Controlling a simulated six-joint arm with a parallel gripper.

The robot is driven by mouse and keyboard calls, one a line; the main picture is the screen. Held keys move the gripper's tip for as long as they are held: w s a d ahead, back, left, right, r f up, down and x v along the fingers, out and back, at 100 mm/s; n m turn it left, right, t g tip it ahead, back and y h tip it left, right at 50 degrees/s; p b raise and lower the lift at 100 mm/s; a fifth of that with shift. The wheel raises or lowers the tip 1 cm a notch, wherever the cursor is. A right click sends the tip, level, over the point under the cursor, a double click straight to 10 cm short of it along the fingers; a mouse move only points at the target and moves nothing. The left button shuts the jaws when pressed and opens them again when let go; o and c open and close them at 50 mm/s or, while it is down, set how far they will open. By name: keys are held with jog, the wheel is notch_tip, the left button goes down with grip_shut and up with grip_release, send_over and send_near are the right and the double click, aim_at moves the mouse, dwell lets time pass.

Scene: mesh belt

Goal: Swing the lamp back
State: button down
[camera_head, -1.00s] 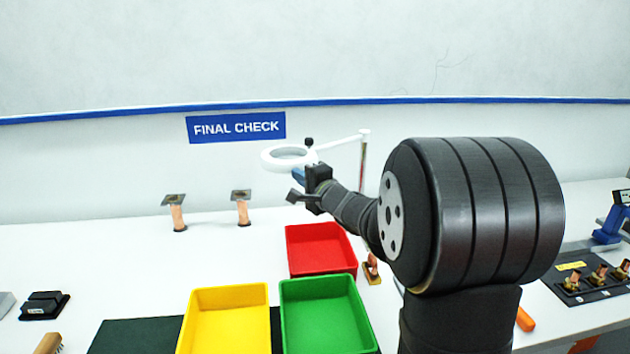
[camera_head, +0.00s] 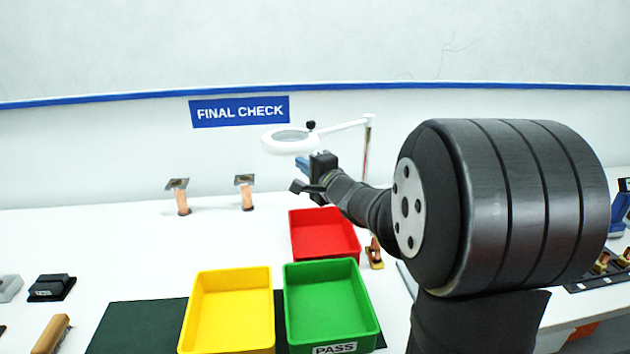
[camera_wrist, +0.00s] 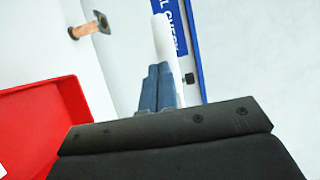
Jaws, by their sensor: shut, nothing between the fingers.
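The white ring lamp (camera_head: 289,139) hangs level over the back of the table on a white arm (camera_head: 340,127) from a thin post (camera_head: 367,150) at its right. A black knob (camera_head: 311,125) stands on its hub. My gripper (camera_head: 301,163), with blue fingers, is just below and in front of the lamp's right side. In the wrist view my fingers (camera_wrist: 158,88) are shut, with nothing seen between them. The lamp shows there as a white edge-on strip (camera_wrist: 168,45) past the fingertips. I cannot tell whether fingers and lamp touch.
Red (camera_head: 325,250), yellow (camera_head: 231,342) and green (camera_head: 331,322) trays stand in front of and below my gripper. Two copper pieces with dark square tops (camera_head: 182,198) (camera_head: 246,192) stand at the back left. The wall with the FINAL CHECK sign (camera_head: 239,111) is close behind the lamp.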

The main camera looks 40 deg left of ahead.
aim_at(293, 155)
jog(key=s+d, duration=0.5)
jog(key=d, duration=0.3)
jog(key=shift+s+d, duration=0.2)
jog(key=shift+s, duration=0.2)
jog(key=shift+a, duration=0.1)
jog(key=w+a, duration=0.2)
jog(key=a, duration=0.1)
jog(key=w+a, duration=0.3)
jog(key=a, duration=0.1)
jog(key=w+a, duration=0.3)
jog(key=a, duration=0.1)
jog(key=shift+a, duration=0.2)
jog(key=shift+s+d, duration=0.1)
